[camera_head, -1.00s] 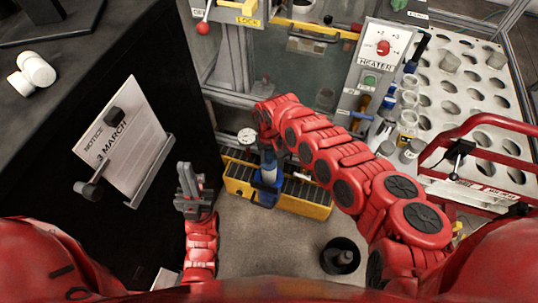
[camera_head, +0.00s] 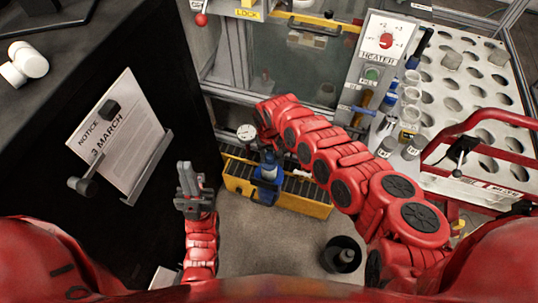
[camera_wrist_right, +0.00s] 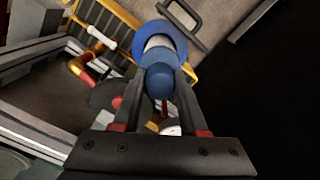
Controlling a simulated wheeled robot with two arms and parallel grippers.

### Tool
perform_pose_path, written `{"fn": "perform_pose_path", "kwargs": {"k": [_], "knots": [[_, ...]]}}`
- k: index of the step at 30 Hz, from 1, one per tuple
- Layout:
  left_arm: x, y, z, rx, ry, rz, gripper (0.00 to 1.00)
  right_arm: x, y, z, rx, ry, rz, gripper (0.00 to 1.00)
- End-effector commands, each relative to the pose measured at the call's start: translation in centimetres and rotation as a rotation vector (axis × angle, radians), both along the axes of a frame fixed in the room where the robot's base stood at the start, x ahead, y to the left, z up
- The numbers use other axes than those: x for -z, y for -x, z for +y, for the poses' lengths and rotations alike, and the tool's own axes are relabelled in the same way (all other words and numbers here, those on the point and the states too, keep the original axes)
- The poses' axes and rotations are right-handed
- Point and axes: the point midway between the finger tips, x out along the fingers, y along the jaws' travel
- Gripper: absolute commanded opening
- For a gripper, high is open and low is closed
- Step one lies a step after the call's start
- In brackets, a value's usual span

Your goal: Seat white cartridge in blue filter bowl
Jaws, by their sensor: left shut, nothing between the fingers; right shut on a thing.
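The blue filter bowl (camera_head: 266,192) stands on the yellow-framed roller conveyor, below my right gripper (camera_head: 268,156). In the right wrist view, the gripper (camera_wrist_right: 160,100) is shut on the blue end of the white cartridge. A short white band of the cartridge (camera_wrist_right: 158,42) shows between that blue end and the blue rim of the bowl (camera_wrist_right: 174,32). The cartridge is lined up with the bowl and looks at least partly inside it; how deep is hidden. My left gripper (camera_head: 187,180) is shut and empty, pointing up, left of the conveyor.
The yellow conveyor frame (camera_head: 306,206) surrounds the rollers. A round white gauge (camera_head: 246,132) is behind the bowl. A heater panel (camera_head: 383,50) and a grey holed rack (camera_head: 452,105) stand to the right. A black bin (camera_head: 341,254) is on the floor. A notice board (camera_head: 118,140) is at left.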

Motion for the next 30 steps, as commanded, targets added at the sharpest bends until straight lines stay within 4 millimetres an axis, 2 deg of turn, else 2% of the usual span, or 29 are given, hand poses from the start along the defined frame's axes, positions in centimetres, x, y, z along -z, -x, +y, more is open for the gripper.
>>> {"fn": "perform_pose_path", "kwargs": {"k": [30], "knots": [[2.3,0.0,0.0,0.0,0.0,0.0,0.0,2.6,0.0,0.1,-0.001,0.0,-0.001,0.0]]}}
